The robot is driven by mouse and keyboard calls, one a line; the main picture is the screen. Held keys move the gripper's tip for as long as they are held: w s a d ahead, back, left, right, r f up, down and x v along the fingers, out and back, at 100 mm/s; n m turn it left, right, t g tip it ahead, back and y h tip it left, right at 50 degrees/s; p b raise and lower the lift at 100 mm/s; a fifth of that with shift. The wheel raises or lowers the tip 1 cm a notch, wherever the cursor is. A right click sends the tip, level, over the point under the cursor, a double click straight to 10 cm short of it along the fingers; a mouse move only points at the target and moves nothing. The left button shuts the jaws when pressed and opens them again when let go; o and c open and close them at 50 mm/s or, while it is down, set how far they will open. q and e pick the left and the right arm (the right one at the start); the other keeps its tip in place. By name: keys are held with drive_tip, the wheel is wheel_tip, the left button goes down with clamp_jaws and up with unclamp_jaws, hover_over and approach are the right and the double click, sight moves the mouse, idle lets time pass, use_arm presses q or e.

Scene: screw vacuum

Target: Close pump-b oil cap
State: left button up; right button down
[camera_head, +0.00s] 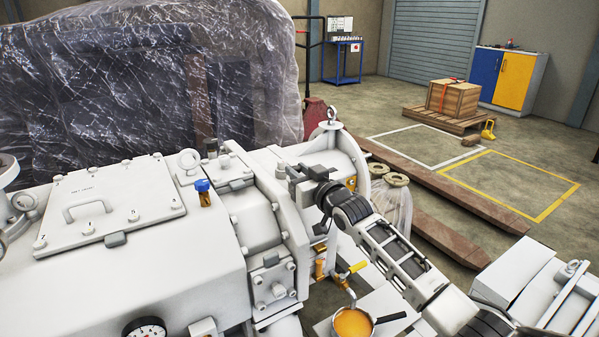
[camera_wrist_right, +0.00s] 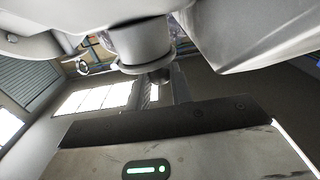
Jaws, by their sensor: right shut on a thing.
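The white pump (camera_head: 140,250) fills the left and middle of the head view. My right gripper (camera_head: 291,174) is at the pump's right end, beside its upper housing. It is shut on a small part there, which I take to be the oil cap; the fingers hide most of it in the head view. In the right wrist view, a grey round neck with a flange (camera_wrist_right: 140,45) stands above the fingers, and a small dark round end (camera_wrist_right: 159,76) sits at my right gripper (camera_wrist_right: 157,92). How far the cap is seated cannot be told. My left gripper is not in view.
A pan of amber oil (camera_head: 353,323) stands below a yellow-handled valve (camera_head: 357,267), close under my right arm. A blue-topped brass fitting (camera_head: 203,190) rises from the pump's top. A plastic-wrapped load (camera_head: 150,75) stands behind.

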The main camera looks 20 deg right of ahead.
drive_tip(key=c, duration=1.3)
unclamp_jaws()
drive_tip(key=shift+o, duration=0.2)
use_arm(q)
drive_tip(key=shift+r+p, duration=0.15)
drive_tip(key=shift+p, duration=0.4)
use_arm(e)
drive_tip(key=s+d, duration=0.2)
drive_tip(key=s, duration=1.4)
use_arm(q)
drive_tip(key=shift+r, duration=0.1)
use_arm(e)
drive_tip(key=shift+w+d, duration=0.1)
use_arm(q)
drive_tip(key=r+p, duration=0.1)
drive_tip(key=p, duration=0.3)
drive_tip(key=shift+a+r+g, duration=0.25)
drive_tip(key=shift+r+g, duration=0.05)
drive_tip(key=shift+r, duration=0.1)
use_arm(e)
drive_tip(key=s+a+f+g, duration=0.3)
drive_tip(key=s+a+f, duration=0.5)
drive_tip(key=s, duration=0.2)
drive_tip(key=s+a+f+g+y, duration=0.1)
drive_tip(key=s+a+f+g, duration=0.3)
drive_tip(key=s+a+f, duration=0.4)
drive_tip(key=s, duration=0.3)
drive_tip(key=shift+s+f, duration=0.25)
